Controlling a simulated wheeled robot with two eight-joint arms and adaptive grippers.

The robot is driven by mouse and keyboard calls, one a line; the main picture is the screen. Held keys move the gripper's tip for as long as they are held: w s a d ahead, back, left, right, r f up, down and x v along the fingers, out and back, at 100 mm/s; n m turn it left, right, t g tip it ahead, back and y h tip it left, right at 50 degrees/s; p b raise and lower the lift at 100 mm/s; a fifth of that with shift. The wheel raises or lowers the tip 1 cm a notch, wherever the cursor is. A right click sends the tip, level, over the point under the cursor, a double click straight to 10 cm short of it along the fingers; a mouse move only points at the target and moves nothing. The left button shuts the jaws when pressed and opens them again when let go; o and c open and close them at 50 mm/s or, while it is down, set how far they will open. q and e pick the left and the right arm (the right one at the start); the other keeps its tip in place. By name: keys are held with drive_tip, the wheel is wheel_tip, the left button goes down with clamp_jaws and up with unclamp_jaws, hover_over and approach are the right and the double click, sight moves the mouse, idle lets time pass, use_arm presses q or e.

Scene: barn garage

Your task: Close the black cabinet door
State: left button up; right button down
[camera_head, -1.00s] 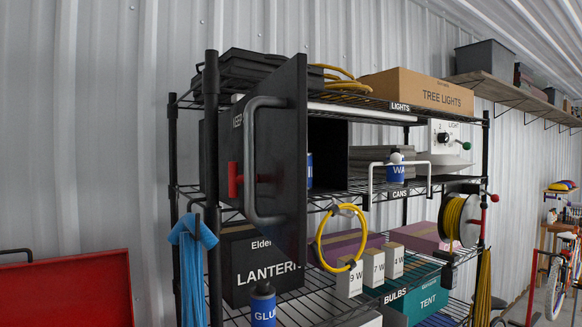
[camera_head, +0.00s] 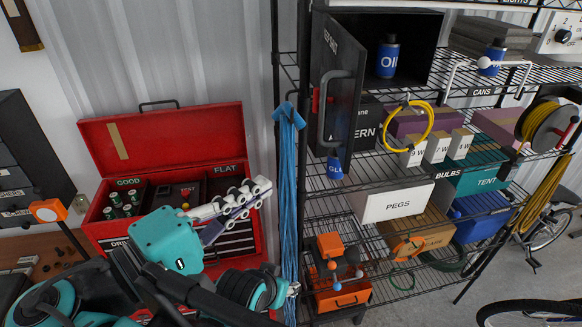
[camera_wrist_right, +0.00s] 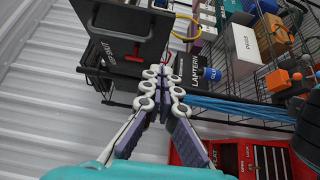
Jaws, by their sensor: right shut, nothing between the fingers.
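The black cabinet (camera_head: 425,42) stands on a wire shelf in the head view, with a blue oil can (camera_head: 388,58) inside. Its black door (camera_head: 357,70) stands open, swung out toward me, and carries a grey bar handle (camera_head: 324,112). My right gripper (camera_head: 262,187) is left of the shelf and lower than the door, apart from it. In the right wrist view, the right gripper's fingers (camera_wrist_right: 162,76) are together and empty, pointing toward the black panel and red part of the cabinet (camera_wrist_right: 122,20) at the top. My left gripper is not in view.
A red toolbox (camera_head: 160,140) with its lid raised sits behind my right gripper. Boxes, a yellow cable loop (camera_head: 430,125) and a reel crowd the shelves. A bicycle wheel stands at lower right.

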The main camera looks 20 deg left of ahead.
drive_tip(key=p, duration=0.2)
approach(339, 153)
drive_tip(key=w+a, duration=0.2)
drive_tip(key=w, duration=0.2)
drive_tip(key=d, duration=0.1)
drive_tip(key=w+d+p, duration=0.1)
drive_tip(key=d, duration=0.1)
drive_tip(key=shift+w+d, duration=0.15)
drive_tip(key=shift+d, duration=0.45)
drive_tip(key=shift+w+a, duration=0.1)
drive_tip(key=shift+a, duration=0.05)
